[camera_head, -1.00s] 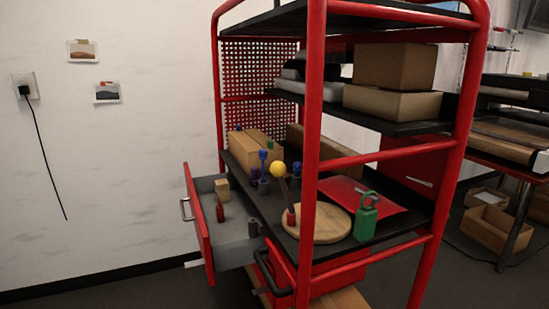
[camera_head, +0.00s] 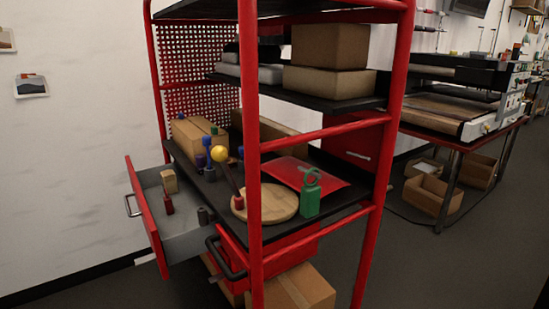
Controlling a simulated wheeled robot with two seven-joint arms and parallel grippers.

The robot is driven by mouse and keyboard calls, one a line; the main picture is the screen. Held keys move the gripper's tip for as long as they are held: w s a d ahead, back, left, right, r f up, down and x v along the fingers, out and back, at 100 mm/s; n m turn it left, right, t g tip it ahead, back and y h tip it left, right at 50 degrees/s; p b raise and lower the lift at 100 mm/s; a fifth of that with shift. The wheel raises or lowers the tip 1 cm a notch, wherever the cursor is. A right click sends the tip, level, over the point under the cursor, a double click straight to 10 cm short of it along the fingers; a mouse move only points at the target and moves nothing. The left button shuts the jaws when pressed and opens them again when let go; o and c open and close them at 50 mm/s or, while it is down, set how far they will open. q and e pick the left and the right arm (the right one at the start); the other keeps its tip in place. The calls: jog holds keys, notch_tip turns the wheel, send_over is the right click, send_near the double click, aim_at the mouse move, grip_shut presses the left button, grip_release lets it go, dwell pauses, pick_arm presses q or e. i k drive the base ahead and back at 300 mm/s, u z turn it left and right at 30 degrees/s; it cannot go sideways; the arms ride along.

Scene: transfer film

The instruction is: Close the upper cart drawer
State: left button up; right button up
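The red cart (camera_head: 249,120) stands in the middle of the view. Neither of my grippers is in view.
The cart shelf carries a round wooden board (camera_head: 272,206), a green object (camera_head: 310,197) and a red folder (camera_head: 307,172). A black handle (camera_head: 224,262) sticks out at the cart's near side. A table (camera_head: 447,135) stands at right. Grey floor (camera_head: 455,265) is clear at lower right.

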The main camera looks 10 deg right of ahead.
aim_at(177, 238)
jog(key=u, duration=2.05)
jog(key=i, duration=0.75)
jog(key=z, duration=2.2)
jog(key=k, duration=0.25)
jog(key=u, duration=0.8)
jog(key=i, duration=0.75)
jog(key=z, duration=0.5)
